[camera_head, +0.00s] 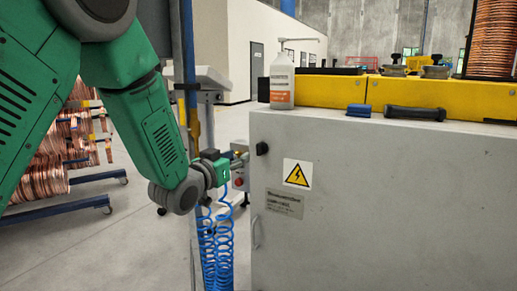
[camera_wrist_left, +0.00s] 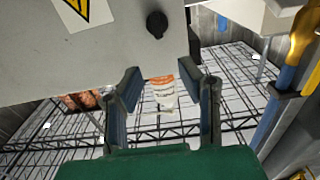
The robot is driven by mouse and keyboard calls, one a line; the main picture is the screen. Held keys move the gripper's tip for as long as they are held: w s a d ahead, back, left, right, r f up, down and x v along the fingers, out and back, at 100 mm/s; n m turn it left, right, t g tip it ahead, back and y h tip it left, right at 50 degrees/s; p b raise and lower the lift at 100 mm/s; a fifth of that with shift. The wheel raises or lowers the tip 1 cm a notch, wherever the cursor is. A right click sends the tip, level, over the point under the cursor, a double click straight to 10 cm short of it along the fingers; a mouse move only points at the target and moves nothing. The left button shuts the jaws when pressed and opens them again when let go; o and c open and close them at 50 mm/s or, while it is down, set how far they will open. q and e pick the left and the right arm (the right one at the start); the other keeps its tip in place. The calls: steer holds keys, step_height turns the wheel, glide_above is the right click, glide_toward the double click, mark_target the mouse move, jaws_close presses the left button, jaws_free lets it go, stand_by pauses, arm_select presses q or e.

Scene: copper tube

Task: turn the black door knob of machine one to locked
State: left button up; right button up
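The black door knob (camera_head: 262,148) sits on the upper left of the grey cabinet door of machine one (camera_head: 390,210). In the left wrist view the knob (camera_wrist_left: 157,24) is a round black shape near the top middle, beyond my fingertips. My left gripper (camera_head: 239,155) is just left of the knob and apart from it. In the left wrist view my left gripper (camera_wrist_left: 168,80) is open, with nothing between its fingers. My right gripper is not in view.
A yellow warning sign (camera_head: 297,173) and a nameplate (camera_head: 285,201) are on the door, with a handle (camera_head: 256,233) below. A white pump bottle (camera_head: 282,82) stands on the cabinet top. Blue coiled hoses (camera_head: 216,240) hang beneath my left gripper.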

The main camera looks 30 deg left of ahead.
mark_target(258, 145)
arm_select(q)
steer(key=w+b, duration=0.1)
steer(key=w, duration=1.1)
steer(key=shift+w+d+f+b, duration=0.1)
steer(key=shift+b, duration=0.3)
steer(key=c, duration=0.7)
